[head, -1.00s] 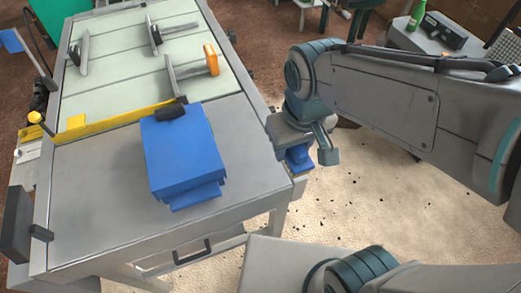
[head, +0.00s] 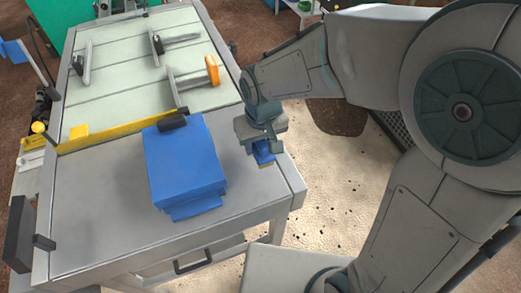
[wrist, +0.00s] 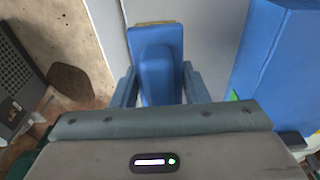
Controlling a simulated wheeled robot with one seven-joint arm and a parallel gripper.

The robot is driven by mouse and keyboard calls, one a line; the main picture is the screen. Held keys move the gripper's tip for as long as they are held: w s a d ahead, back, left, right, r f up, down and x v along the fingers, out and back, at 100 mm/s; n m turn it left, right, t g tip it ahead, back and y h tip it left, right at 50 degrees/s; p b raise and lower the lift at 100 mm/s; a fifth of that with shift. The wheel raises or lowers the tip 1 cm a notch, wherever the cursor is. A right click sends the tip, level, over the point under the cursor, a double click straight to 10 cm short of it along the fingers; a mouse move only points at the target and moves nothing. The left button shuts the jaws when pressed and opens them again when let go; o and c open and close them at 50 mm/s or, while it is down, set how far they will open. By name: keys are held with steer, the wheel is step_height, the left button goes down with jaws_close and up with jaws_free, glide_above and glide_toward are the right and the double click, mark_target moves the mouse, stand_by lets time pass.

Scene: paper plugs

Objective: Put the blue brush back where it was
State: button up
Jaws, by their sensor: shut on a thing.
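The blue brush (head: 264,157) is in my gripper (head: 262,143), beside the right part of the grey table top. In the wrist view the brush (wrist: 157,65) sits between the two fingers of my gripper (wrist: 158,72), with a thin yellowish edge at its far end. The gripper is shut on it. In the head view the gripper hides the brush's upper part. I cannot tell whether the brush touches the table.
A large blue box (head: 185,168) stands on the table (head: 95,190), left of my gripper; it also shows in the wrist view (wrist: 285,60). A yellow bar (head: 100,138) and several clamps lie farther back. A bare table strip lies right of the box.

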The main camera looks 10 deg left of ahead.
mark_target(259, 151)
steer(key=shift+f, duration=2.05)
steer(key=shift+f, duration=0.25)
steer(key=o, duration=0.9)
steer(key=shift+r, duration=0.1)
steer(key=shift+o, duration=0.2)
steer(key=shift+w+r, duration=0.1)
steer(key=shift+r, duration=0.5)
steer(key=r, duration=0.3)
steer(key=s+r, duration=0.1)
steer(key=r, duration=0.7)
steer(key=shift+s+d, duration=0.15)
steer(key=shift+d, duration=0.25)
